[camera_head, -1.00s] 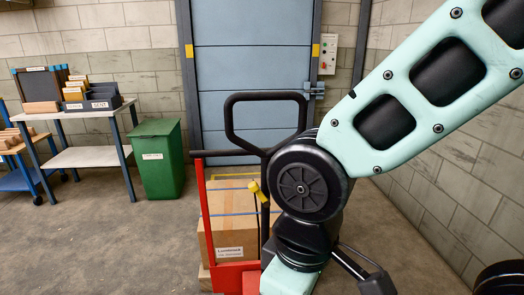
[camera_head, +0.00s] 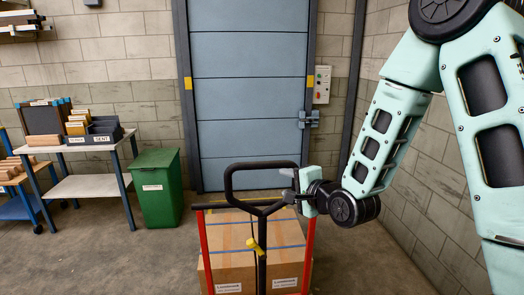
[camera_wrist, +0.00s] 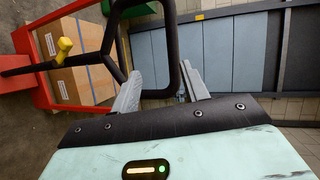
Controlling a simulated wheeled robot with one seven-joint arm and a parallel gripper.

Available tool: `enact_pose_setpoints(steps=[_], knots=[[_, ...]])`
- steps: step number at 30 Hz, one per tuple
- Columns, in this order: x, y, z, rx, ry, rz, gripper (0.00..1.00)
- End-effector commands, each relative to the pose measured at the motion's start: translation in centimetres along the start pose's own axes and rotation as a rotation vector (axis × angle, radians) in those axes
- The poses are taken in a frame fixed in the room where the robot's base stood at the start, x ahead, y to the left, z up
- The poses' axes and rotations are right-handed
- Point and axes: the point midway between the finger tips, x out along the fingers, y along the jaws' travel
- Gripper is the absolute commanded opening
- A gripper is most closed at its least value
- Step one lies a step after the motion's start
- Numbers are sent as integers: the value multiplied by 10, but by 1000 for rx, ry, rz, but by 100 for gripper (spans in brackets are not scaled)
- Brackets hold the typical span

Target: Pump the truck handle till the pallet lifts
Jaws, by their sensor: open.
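The black looped truck handle (camera_head: 229,184) stands up in front of the boxes. It also shows in the wrist view (camera_wrist: 111,36). A yellow lever (camera_head: 256,245) sits on its shaft, also in the wrist view (camera_wrist: 65,45). The truck's red frame (camera_head: 205,250) surrounds strapped cardboard boxes (camera_head: 230,268). The pallet is cut off below the head view. My gripper (camera_head: 292,187) is open at the right side of the loop. In the wrist view my grey fingers (camera_wrist: 162,86) stand apart on either side of the loop's bar; contact cannot be told.
A green bin (camera_head: 158,190) and a table with trays (camera_head: 80,142) stand on the left. A blue door (camera_head: 250,90) is behind the truck, with a switch box (camera_head: 322,85) beside it. A block wall is close on the right. Floor left of the truck is clear.

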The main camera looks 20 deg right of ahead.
Motion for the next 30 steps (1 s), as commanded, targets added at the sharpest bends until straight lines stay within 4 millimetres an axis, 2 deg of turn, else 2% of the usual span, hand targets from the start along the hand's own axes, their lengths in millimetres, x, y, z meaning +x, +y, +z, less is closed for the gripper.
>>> enact_pose_setpoints(steps=[1,3,7,10,24,30], knots=[[-2,-8,-8,38,16,-26,45],[-2,-12,-15,73,27,-54,45],[4,-15,-18,92,31,-70,45],[17,-16,-17,90,29,-70,45],[112,-25,-20,87,29,-68,45],[148,-26,-22,87,30,-69,45]])
